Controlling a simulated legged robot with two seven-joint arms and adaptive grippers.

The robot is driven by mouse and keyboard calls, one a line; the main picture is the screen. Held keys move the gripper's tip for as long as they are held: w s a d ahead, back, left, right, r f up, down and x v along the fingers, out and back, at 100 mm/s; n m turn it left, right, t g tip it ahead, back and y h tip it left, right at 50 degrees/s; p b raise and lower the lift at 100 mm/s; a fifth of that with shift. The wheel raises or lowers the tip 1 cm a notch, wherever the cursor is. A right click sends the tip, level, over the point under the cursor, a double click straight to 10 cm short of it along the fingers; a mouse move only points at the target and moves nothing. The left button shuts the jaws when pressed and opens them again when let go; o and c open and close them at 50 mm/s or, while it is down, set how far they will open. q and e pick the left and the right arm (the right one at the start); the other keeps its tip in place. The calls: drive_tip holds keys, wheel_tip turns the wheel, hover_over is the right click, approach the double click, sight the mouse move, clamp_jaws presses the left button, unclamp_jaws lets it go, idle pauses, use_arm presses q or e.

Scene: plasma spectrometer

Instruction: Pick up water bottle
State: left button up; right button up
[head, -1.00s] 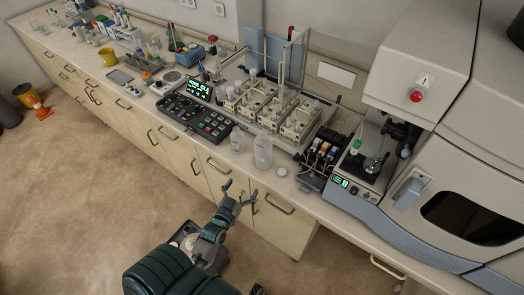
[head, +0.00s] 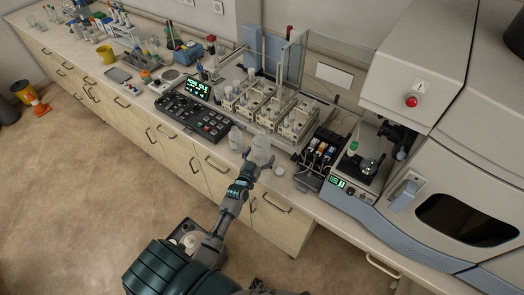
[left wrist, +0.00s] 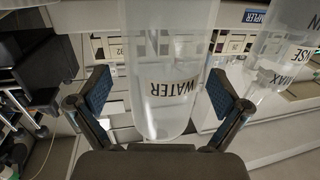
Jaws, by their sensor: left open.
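The water bottle (head: 261,147) is clear and stands upright near the front edge of the bench. In the left wrist view the bottle (left wrist: 168,60) appears upside down, with a label reading WATER. My left gripper (head: 251,166) is at the bottle, its fingers open on either side of it. In the left wrist view the fingers of my left gripper (left wrist: 158,88) show a gap to the bottle on both sides. The bottle's top is out of that view. My right gripper is not in view.
A second clear bottle (head: 235,139) stands just left of the water bottle; its lettering is partly cut off in the left wrist view (left wrist: 284,45). A small white round item (head: 278,171) lies to the right.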

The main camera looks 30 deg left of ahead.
sight(261, 145)
use_arm(q)
drive_tip(key=shift+w+a+f, duration=0.1)
drive_tip(key=shift+w+a, duration=0.05)
drive_tip(key=shift+w, duration=0.3)
drive_tip(key=shift+w+a+f, duration=0.1)
drive_tip(key=shift+w+a, duration=0.05)
drive_tip(key=shift+w, duration=0.3)
drive_tip(key=shift+s+a, duration=0.1)
drive_tip(key=c, duration=0.7)
drive_tip(key=shift+r, duration=0.15)
drive_tip(key=c, duration=1.1)
drive_tip(key=shift+r, duration=1.8)
drive_tip(key=s, duration=0.5)
drive_tip(key=s+r+b, duration=0.1)
drive_tip(key=s, duration=0.4)
drive_tip(key=s+a, duration=0.1)
drive_tip(key=s, duration=0.5)
drive_tip(key=shift+r, duration=0.2)
